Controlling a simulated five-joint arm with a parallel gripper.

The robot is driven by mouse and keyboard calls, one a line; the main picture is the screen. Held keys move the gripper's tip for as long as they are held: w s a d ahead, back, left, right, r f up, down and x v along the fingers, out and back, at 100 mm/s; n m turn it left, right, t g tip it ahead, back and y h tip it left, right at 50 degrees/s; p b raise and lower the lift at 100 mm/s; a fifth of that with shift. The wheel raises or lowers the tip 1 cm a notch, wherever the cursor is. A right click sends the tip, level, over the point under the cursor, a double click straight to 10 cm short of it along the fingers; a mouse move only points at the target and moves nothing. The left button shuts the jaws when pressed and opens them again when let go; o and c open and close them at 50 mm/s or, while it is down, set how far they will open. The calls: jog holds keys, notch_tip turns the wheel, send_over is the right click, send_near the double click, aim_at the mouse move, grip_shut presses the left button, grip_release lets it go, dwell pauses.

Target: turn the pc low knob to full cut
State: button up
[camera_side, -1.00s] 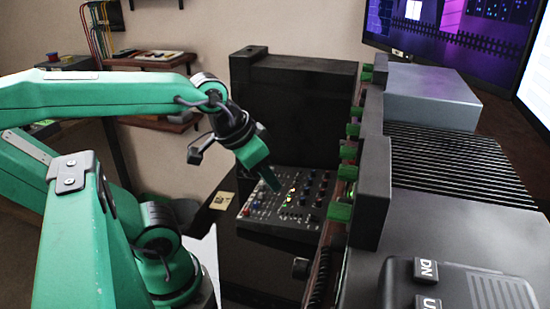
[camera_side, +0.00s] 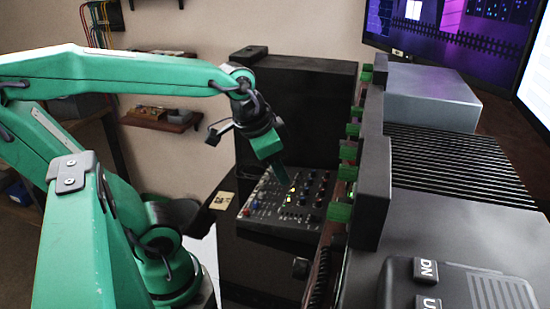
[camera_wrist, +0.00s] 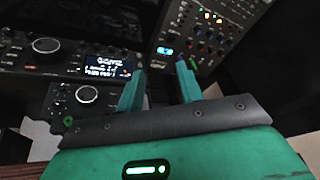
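The mixer panel (camera_side: 262,222) is a dark, sloped board with several small coloured knobs in rows. It also shows at the upper right of the wrist view (camera_wrist: 178,30). The labels are too small to read, so I cannot tell which knob is the pc low knob. My gripper (camera_side: 285,180) is over the panel's upper middle in the side view, pointing down. In the wrist view its two green fingers (camera_wrist: 160,76) stand apart with nothing between them. The right finger's tip is near the panel's lower edge. I cannot tell whether a finger touches a knob.
A black device with a lit screen (camera_wrist: 107,66) and a large knob (camera_wrist: 46,45) lies left of the panel in the wrist view. A black box (camera_side: 300,110) stands behind the panel. A rack with green blocks (camera_side: 340,212) borders it on the right.

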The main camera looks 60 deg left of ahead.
jog(key=w+a+f+m+g, duration=0.3)
jog(key=w+a+f+m, duration=0.15)
jog(key=w, duration=0.35)
jog(key=m+g, duration=0.2)
jog(key=m, duration=0.3)
send_near(302, 198)
jog(key=shift+w+a+f, duration=0.15)
jog(key=shift+f, duration=0.15)
jog(key=shift+f, duration=0.15)
jog(key=shift+s+f, duration=0.2)
jog(key=shift+f, duration=3.6)
jog(key=shift+c, duration=0.4)
grip_shut()
